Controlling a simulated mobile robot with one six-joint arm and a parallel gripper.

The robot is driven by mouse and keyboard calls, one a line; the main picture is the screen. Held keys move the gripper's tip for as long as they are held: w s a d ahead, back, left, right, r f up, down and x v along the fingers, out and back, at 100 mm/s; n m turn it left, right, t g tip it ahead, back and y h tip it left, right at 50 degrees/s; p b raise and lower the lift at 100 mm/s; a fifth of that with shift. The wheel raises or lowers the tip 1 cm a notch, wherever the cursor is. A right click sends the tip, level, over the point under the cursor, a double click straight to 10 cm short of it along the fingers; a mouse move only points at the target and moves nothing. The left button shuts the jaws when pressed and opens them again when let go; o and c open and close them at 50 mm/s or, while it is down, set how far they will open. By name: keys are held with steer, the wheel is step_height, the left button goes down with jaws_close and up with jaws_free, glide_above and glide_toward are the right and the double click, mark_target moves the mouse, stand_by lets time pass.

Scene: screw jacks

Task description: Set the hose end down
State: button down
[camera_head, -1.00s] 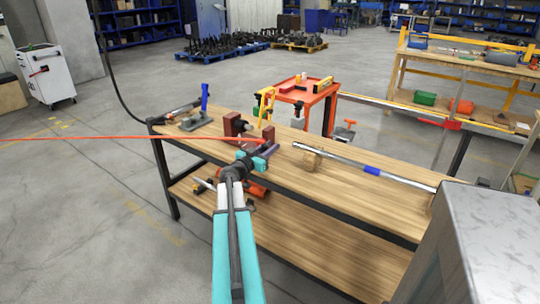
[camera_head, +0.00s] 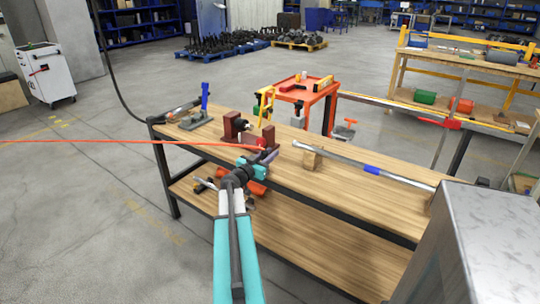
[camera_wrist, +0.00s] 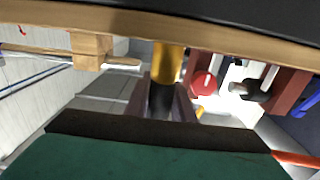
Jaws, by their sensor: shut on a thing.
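My gripper (camera_head: 267,156) is over the near side of the wooden workbench, just in front of the dark red vise-like block (camera_head: 236,124). In the wrist view its fingers (camera_wrist: 163,100) are shut on the hose end, a brass-yellow piece with a black section (camera_wrist: 164,68). The thin orange-red hose (camera_head: 130,141) runs in from the left, nearly level, to my gripper; part of it also shows at the lower right of the wrist view (camera_wrist: 296,159). In the head view the hose end itself is mostly hidden by the fingers. I cannot tell whether it touches the bench.
The workbench (camera_head: 330,204) has clear wood to the right of my gripper. A long metal bar (camera_head: 345,161) rests on a wooden block (camera_head: 312,160). A blue-handled tool (camera_head: 204,98) stands at the left end. An orange cart (camera_head: 318,90) is behind.

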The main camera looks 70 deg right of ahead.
steer(key=c, duration=1.5)
jaws_free()
steer(key=shift+r+p, duration=0.2)
steer(key=shift+p, duration=0.2)
steer(key=shift+b+v, duration=1.2)
steer(key=shift+v, duration=4.8)
steer(key=shift+f, duration=0.15)
